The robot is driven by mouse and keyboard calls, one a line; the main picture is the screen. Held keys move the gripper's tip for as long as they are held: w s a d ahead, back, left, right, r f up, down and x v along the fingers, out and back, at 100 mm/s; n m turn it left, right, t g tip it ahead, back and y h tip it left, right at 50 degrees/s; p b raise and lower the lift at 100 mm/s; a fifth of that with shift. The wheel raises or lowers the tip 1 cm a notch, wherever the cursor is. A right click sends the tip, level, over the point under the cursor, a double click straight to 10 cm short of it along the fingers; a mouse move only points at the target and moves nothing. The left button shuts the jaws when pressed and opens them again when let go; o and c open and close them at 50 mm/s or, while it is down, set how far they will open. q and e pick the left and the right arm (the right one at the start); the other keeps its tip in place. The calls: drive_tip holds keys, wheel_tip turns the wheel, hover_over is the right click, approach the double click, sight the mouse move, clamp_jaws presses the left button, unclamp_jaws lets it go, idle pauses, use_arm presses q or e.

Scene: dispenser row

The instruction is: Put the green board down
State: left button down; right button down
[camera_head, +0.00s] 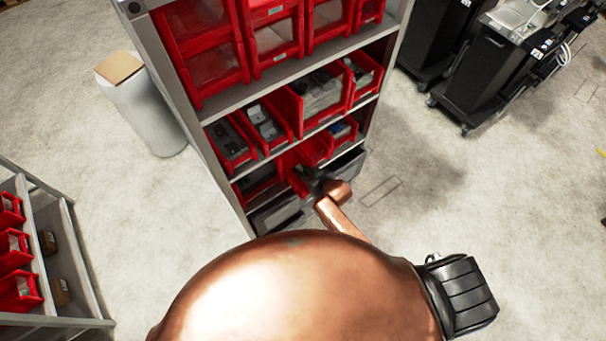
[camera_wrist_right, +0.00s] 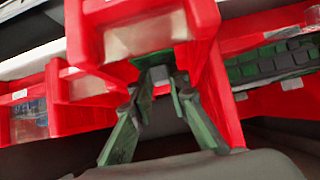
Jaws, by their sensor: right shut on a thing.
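My right gripper (camera_head: 316,183) reaches into the lower red bins of the shelf rack in the head view. In the right wrist view, its two fingers (camera_wrist_right: 160,82) close on the green board (camera_wrist_right: 152,59), a small dark green piece at the fingertips. The board is right under or against the front of a red bin (camera_wrist_right: 140,35); I cannot tell whether it touches. In the head view the board is too small and hidden to make out. My left gripper is not in view.
The rack (camera_head: 215,112) holds several rows of red bins (camera_head: 262,125), with grey boxes below. Another bin with dark green boards (camera_wrist_right: 272,62) is close on the right. A white cylinder (camera_head: 146,110) stands left of the rack, black carts (camera_head: 478,75) at the upper right.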

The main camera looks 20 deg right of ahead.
drive_tip(key=shift+f, duration=1.05)
drive_tip(key=shift+f, duration=0.1)
drive_tip(key=shift+f, duration=0.4)
drive_tip(key=shift+f, duration=0.1)
drive_tip(key=c, duration=2.1)
unclamp_jaws()
